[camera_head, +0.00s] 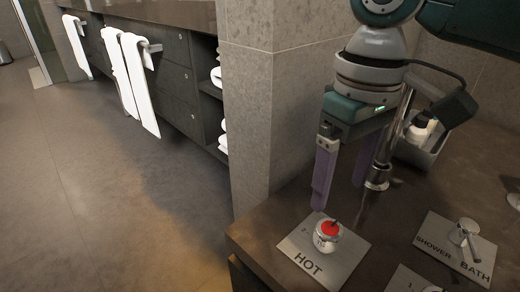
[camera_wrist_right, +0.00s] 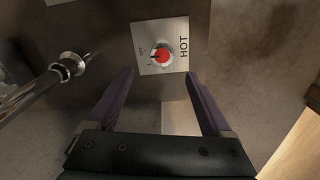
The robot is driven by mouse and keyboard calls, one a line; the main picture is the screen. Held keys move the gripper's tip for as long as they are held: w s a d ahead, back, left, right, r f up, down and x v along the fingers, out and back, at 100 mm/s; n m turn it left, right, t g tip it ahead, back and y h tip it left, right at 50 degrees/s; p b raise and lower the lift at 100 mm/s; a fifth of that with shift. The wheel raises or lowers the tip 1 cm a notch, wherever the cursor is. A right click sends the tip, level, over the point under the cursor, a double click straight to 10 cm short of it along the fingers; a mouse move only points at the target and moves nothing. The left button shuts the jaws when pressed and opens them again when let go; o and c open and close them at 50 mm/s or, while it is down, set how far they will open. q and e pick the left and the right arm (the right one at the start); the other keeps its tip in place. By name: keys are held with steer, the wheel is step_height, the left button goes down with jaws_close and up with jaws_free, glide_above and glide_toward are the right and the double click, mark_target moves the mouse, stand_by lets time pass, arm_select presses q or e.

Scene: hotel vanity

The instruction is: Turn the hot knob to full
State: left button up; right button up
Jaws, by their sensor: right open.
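The hot knob (camera_head: 326,236) is a round chrome knob with a red top. It sits on a square metal plate (camera_head: 310,262) marked HOT at the left front of the brown counter. In the right wrist view the knob (camera_wrist_right: 161,54) shows ahead of the fingers, with small marks around it. My right gripper (camera_head: 338,190) points down just above and behind the knob. Its purple fingers (camera_wrist_right: 160,85) are open and spread wider than the knob, with nothing between them. They appear apart from the knob. My left gripper is not in view.
A SHOWER/BATH plate with a chrome lever (camera_head: 466,236) lies to the right, with another plate (camera_head: 408,280) at the front. A chrome post (camera_head: 378,176) stands behind my right gripper. A caddy of bottles (camera_head: 424,146) stands farther back. A tiled pillar (camera_head: 248,120) rises at left.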

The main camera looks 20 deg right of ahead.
mark_target(329, 228)
step_height(329, 228, down, 9)
steer(key=b, duration=0.4)
steer(key=shift+s+a+f+b, duration=0.1)
steer(key=shift+a+f+b, duration=0.1)
steer(key=shift+b, duration=0.15)
steer(key=shift+d, duration=0.1)
jaws_close()
steer(key=shift+r, duration=0.1)
